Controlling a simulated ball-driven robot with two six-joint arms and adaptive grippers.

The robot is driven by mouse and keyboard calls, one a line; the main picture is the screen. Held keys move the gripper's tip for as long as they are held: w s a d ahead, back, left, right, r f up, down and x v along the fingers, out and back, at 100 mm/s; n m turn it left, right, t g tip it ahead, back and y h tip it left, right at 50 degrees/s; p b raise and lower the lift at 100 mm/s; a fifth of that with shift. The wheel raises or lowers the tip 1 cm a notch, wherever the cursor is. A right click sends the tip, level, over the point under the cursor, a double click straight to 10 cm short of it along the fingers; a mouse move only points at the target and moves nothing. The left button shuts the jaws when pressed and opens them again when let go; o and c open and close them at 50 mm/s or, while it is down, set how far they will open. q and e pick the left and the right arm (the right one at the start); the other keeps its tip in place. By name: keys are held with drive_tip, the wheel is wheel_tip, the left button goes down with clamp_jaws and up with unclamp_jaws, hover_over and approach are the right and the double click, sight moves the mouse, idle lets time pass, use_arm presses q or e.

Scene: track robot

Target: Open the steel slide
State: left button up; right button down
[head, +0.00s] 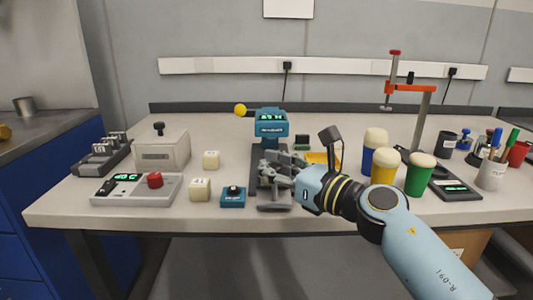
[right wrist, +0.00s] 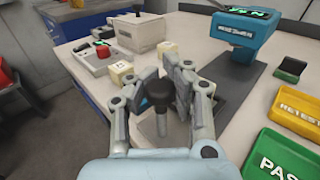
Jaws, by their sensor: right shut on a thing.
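The steel slide (head: 275,207) is a grey piece at the front end of a dark track, below a teal reader (head: 270,124) with a lit display. The reader also shows in the right wrist view (right wrist: 240,30). My right gripper (head: 274,175) is over the track, near the slide. My left gripper is not in view.
Left of the track are a teal button box (head: 232,197), pale cubes (head: 200,189), a red-button console (head: 136,190) and a lidded box (head: 161,152). Foam-topped cups (head: 385,165) and a clamp (head: 410,87) stand to the right. Yellow and green trays (right wrist: 299,122) lie beside the track.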

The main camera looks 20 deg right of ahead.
drive_tip(key=shift+s+d+f, duration=0.1)
drive_tip(key=shift+s+f, duration=0.2)
drive_tip(key=shift+f, duration=0.05)
drive_tip(key=c, duration=1.7)
unclamp_jaws()
drive_tip(key=shift+o, duration=0.9)
drive_tip(key=shift+s+d+r, duration=0.15)
drive_tip(key=shift+s+d, duration=0.1)
drive_tip(key=shift+s, duration=0.05)
drive_tip(key=shift+o, duration=0.7)
drive_tip(key=shift+s+d+r, duration=0.1)
drive_tip(key=shift+s+r, duration=0.05)
drive_tip(key=shift+s, duration=0.15)
drive_tip(key=shift+w, duration=0.2)
drive_tip(key=shift+s, duration=0.3)
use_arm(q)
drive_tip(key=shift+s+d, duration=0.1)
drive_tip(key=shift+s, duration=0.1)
use_arm(e)
drive_tip(key=v, duration=1.1)
drive_tip(key=shift+s, duration=0.2)
